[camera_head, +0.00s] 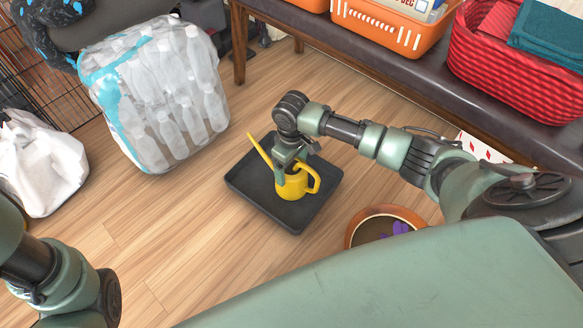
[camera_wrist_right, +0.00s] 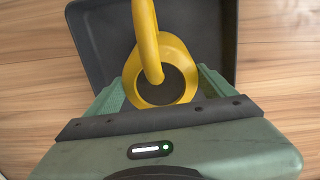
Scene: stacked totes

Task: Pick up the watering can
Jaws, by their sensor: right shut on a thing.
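The yellow watering can (camera_head: 294,186) stands over a dark grey tray (camera_head: 244,184) on the wooden floor. Its long spout points up to the left and its handle is on the right in the head view. My right gripper (camera_head: 288,166) comes down on the can from above and is shut on it. In the right wrist view the yellow can (camera_wrist_right: 165,88) sits between the green fingers, with the tray (camera_wrist_right: 92,35) beneath. I cannot tell whether the can touches the tray. My left arm shows at the lower left, but its gripper is out of view.
A plastic-wrapped pack of bottles (camera_head: 160,100) stands at the upper left, near a white bag (camera_head: 42,165). A round orange-rimmed bowl (camera_head: 362,222) lies right of the tray. A dark bench (camera_head: 390,68) carries orange and red baskets (camera_head: 510,75). Floor left of the tray is clear.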

